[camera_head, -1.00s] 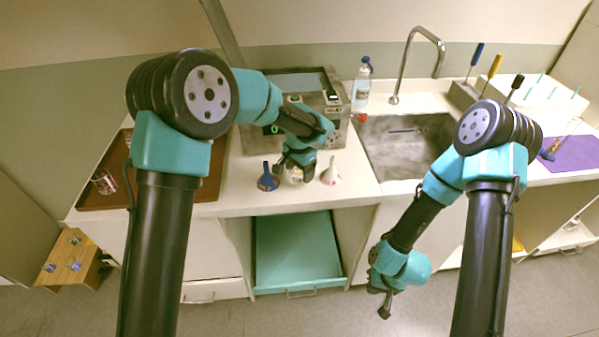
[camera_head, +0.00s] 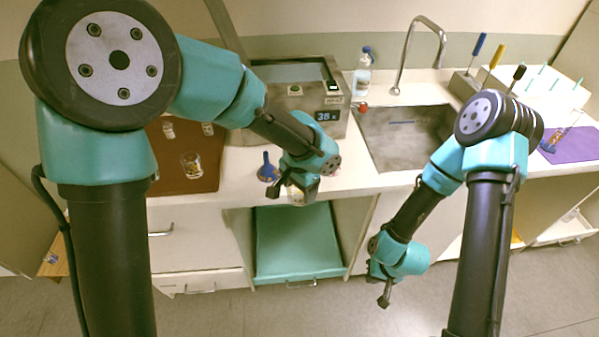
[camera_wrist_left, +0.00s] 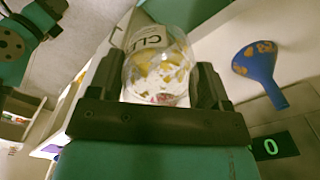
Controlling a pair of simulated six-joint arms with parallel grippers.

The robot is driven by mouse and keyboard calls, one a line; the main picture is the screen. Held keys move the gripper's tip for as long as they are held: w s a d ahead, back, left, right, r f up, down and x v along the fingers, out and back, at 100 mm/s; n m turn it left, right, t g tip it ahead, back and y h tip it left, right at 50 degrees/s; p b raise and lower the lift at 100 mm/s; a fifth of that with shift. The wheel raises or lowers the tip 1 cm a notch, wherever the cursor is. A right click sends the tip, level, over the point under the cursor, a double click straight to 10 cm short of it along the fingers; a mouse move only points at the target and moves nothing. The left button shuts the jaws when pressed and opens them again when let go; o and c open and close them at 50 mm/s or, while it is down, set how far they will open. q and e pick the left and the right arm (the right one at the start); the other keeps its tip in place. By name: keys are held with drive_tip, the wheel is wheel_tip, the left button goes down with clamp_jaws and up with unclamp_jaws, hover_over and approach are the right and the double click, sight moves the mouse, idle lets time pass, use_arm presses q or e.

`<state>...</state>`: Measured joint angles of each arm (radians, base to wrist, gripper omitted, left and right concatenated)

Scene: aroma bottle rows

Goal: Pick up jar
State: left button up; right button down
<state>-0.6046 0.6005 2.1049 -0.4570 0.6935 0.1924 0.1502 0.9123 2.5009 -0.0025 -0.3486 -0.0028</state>
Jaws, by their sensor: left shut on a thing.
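My left gripper (camera_head: 292,190) is shut on a clear glass jar (camera_head: 297,196) and holds it near the counter's front edge, above the open teal drawer. In the left wrist view the jar (camera_wrist_left: 158,72) sits between the two fingers, with yellow and pale pieces inside and a dark-lettered label. A blue funnel (camera_head: 267,168) stands on the counter just left of the gripper; it also shows in the left wrist view (camera_wrist_left: 258,72). My right gripper (camera_head: 385,292) hangs low in front of the cabinets, seen too narrowly to tell its opening.
A brown tray (camera_head: 205,180) on the left carries several small glass jars, one of them nearest (camera_head: 191,165). A metal device with a display (camera_head: 327,116) stands behind the gripper. The sink (camera_head: 400,150) and a bottle (camera_head: 362,78) are to the right.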

use_arm(q)
drive_tip(key=shift+s+r, duration=0.1)
drive_tip(key=shift+s, duration=0.95)
